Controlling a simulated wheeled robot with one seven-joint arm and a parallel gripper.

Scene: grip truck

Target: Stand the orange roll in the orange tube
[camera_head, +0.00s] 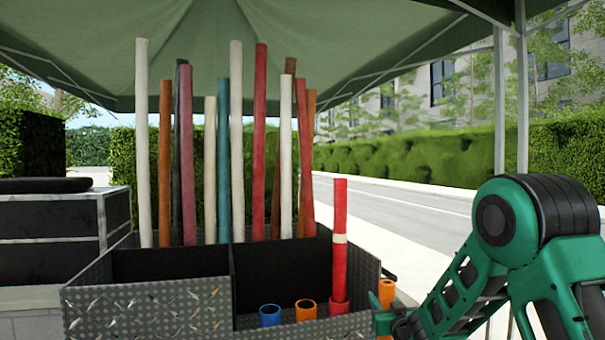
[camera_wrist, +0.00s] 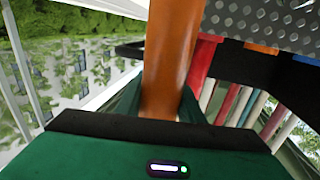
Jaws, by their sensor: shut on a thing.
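The orange roll (camera_head: 387,292) is in my gripper (camera_head: 385,320) at the right end of the metal box in the head view. The orange tube (camera_head: 305,310) is a short, open-topped tube in the box's front right part. It stands left of the roll and apart from it, and its lower part is hidden by the box wall.
A blue tube (camera_head: 270,315) stands left of the orange one. A red tube (camera_head: 339,307) on its right holds a tall red roll (camera_head: 340,215). Several tall rolls stand behind. The box's front left compartment (camera_head: 170,264) looks empty. A dark case (camera_head: 60,240) stands at left.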

